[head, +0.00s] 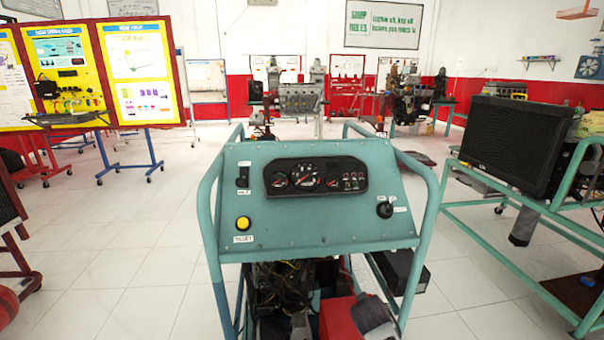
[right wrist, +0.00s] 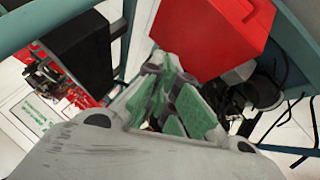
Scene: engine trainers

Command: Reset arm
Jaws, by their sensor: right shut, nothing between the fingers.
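My right gripper (right wrist: 165,100) shows in the right wrist view, with green pads on its fingers. It is shut with nothing held. It is close to a red box (right wrist: 212,38) and a black box (right wrist: 80,55) on the trainer frame, and whether it touches either cannot be told. In the head view the teal engine trainer panel (head: 320,225) stands straight ahead, with gauges (head: 305,177), a yellow button (head: 243,223) and a black key switch (head: 385,210). Neither gripper can be made out in the head view. My left gripper is not in view.
The trainer's teal tube frame (head: 428,215) surrounds the panel. Dark wires (right wrist: 285,120) hang right of my right gripper. A radiator stand (head: 520,145) is at the right, and yellow display boards (head: 60,70) are at the left. Tiled floor (head: 110,250) is open left of the trainer.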

